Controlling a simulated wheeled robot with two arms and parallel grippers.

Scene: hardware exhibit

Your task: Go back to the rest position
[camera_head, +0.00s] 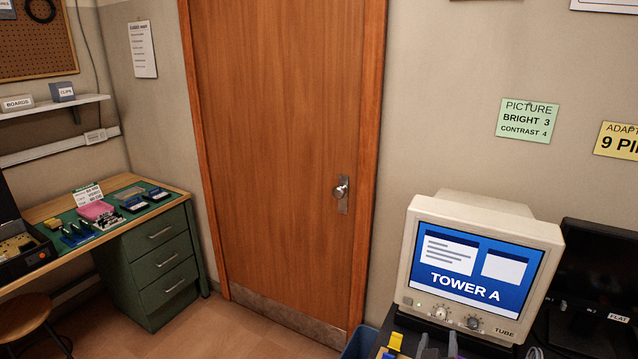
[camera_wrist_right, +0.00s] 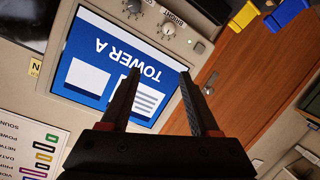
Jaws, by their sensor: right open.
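My right gripper (camera_head: 437,346) shows only as grey fingertips at the bottom edge of the head view, in front of the beige monitor (camera_head: 428,297). In the right wrist view the right gripper (camera_wrist_right: 158,76) has its two dark fingers apart, with nothing between them. Behind them the monitor screen (camera_wrist_right: 88,52) shows upside down and reads "TOWER A". I cannot tell the distance between the fingers and the monitor. My left gripper is in neither view.
A dark monitor (camera_head: 590,285) stands right of the beige one. Yellow and blue connectors (camera_head: 394,341) sit at the bottom edge, by a blue bin (camera_head: 358,344). A closed wooden door (camera_head: 285,150) stands behind. A green desk (camera_head: 160,262) with parts is at left. Floor (camera_head: 215,330) between is clear.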

